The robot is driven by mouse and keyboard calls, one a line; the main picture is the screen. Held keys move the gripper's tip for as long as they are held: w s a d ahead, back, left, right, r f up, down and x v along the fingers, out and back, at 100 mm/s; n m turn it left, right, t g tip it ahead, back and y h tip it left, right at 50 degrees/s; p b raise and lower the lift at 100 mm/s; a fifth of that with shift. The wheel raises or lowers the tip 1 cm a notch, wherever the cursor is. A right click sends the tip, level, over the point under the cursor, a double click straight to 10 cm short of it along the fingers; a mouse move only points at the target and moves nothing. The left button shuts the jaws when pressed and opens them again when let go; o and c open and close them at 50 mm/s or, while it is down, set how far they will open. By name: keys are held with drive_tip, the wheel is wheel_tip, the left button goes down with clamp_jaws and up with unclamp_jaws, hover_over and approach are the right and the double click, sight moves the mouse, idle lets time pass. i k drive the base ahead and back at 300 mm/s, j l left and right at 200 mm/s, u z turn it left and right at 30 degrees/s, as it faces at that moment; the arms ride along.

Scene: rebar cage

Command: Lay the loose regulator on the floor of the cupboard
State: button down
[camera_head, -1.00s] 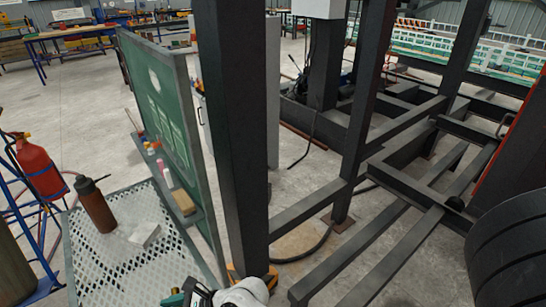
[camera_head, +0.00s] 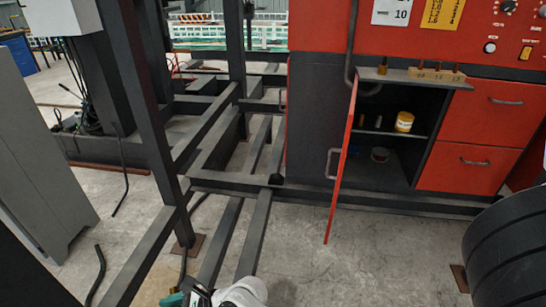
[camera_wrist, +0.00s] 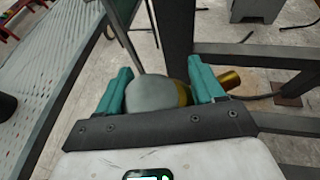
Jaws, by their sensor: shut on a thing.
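My gripper (camera_wrist: 160,82) is shut on the regulator (camera_wrist: 152,94) in the wrist view. The regulator has a rounded grey body and a brass stem (camera_wrist: 230,79) that sticks out to the right past the teal finger. In the head view only part of my gripper shows at the bottom edge, and the regulator cannot be made out there. The cupboard (camera_head: 433,150) is the dark opening in the red cabinet at the right, well ahead of my gripper. Its red door (camera_head: 342,165) stands open toward me.
A yellow-and-white tub (camera_head: 404,122) stands on the cupboard's shelf. Dark steel beams (camera_head: 240,182) run low across the floor between me and the cabinet. A black tyre-like roll (camera_head: 510,250) stands at the lower right. Bare concrete (camera_head: 320,265) lies before the door.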

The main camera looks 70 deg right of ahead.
sight(381, 172)
drive_tip(key=k+z, duration=0.2)
drive_tip(key=z, duration=0.2)
drive_tip(key=k+z, duration=0.15)
drive_tip(key=z, duration=0.2)
drive_tip(key=k+z, duration=0.2)
drive_tip(key=z, duration=0.2)
